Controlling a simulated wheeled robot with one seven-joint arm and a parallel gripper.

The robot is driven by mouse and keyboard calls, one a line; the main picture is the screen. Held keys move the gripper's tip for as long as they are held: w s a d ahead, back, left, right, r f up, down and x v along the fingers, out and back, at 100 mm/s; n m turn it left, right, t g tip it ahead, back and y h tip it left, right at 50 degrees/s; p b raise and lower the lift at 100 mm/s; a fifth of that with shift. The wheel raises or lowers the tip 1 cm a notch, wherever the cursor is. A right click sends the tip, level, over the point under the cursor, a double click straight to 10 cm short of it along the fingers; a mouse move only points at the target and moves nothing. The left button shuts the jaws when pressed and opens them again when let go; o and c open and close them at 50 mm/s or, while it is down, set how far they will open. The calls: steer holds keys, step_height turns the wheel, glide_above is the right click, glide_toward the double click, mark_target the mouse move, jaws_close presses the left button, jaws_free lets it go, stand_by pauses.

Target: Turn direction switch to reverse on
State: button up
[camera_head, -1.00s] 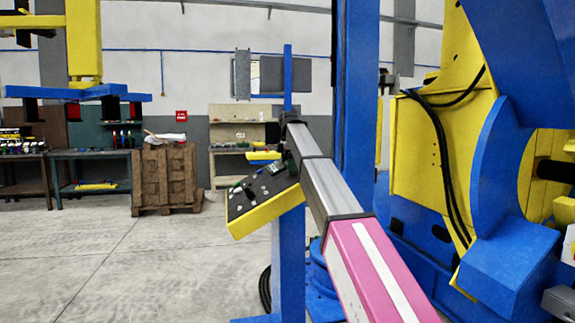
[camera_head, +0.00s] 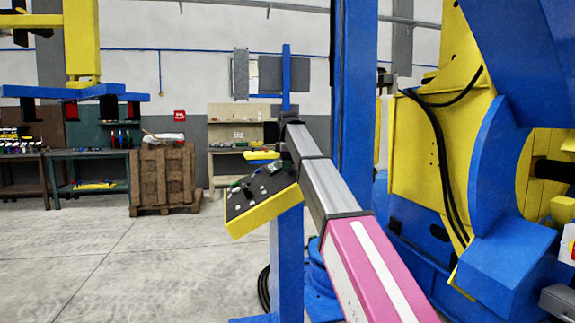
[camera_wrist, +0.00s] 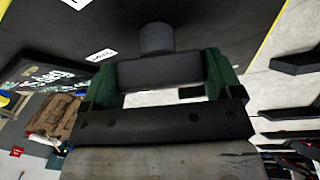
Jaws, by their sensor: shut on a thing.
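The control panel (camera_head: 240,207) is a tilted black box with yellow edges on a blue post, in the middle of the head view. My pink and grey arm reaches to it and hides its right part. In the wrist view the black panel face (camera_wrist: 100,20) fills the top. A dark switch knob (camera_wrist: 157,38) stands out from it, with a wide black handle bar (camera_wrist: 162,71). My gripper (camera_wrist: 160,78) has its green fingers at the two ends of this bar and is shut on it. The switch's label and setting cannot be read.
A big blue and yellow positioner (camera_head: 440,150) with black cables stands close on the right. A blue column (camera_head: 356,90) rises behind my arm. A wooden crate stack (camera_head: 163,180) and workbenches (camera_head: 90,155) line the back. The floor at left is clear.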

steer(key=m+t, duration=0.1)
steer(key=m, duration=0.2)
steer(key=m+t+h, duration=0.1)
steer(key=m+t, duration=0.1)
steer(key=m, duration=0.1)
steer(key=shift+s+m, duration=0.15)
steer(key=shift+m, duration=0.15)
steer(key=m+t+h, duration=0.1)
steer(key=m, duration=0.2)
steer(key=shift+a+t, duration=0.1)
steer(key=shift+t, duration=0.2)
steer(key=shift+m+h, duration=0.7)
steer(key=shift+m, duration=1.1)
steer(key=shift+t, duration=0.3)
steer(key=o, duration=0.7)
steer(key=shift+o, duration=0.2)
steer(key=v, duration=1)
steer(key=shift+s+a+r, duration=0.2)
steer(key=shift+s+r, duration=0.05)
